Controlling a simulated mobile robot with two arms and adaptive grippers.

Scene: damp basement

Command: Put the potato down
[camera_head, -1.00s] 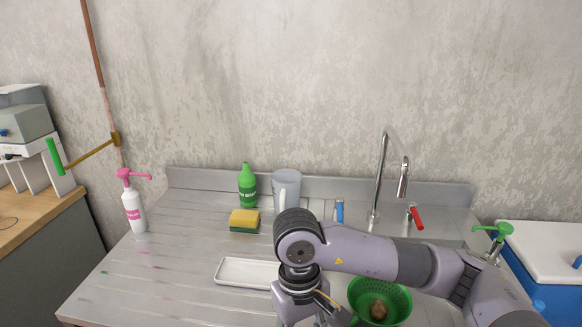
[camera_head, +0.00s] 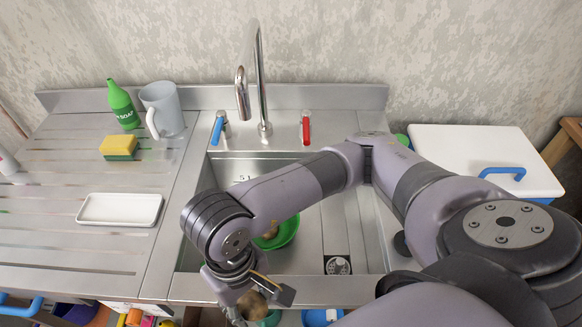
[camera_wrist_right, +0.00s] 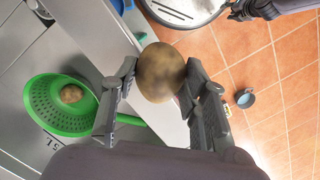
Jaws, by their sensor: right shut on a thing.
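My right gripper (camera_head: 250,302) is shut on a brown, roundish potato (camera_head: 254,304) at the sink's front edge. In the right wrist view the potato (camera_wrist_right: 160,72) sits between the two fingers, above the counter edge with the tiled floor beyond. A green colander (camera_head: 283,235) stands in the sink (camera_head: 310,262), partly hidden by my right arm. In the right wrist view the colander (camera_wrist_right: 45,105) holds another potato (camera_wrist_right: 71,94). A dark part, seemingly my left gripper (camera_wrist_right: 245,10), shows at the top of that view beside a round, pale-rimmed vessel (camera_wrist_right: 185,12); its jaws are unclear.
A white tray (camera_head: 120,209), a sponge (camera_head: 119,147), a green soap bottle (camera_head: 123,105) and a grey jug (camera_head: 163,108) stand on the left drainboard. The tap (camera_head: 262,90) rises behind the sink. A white-lidded cooler (camera_head: 480,150) stands right. The drainboard's front is clear.

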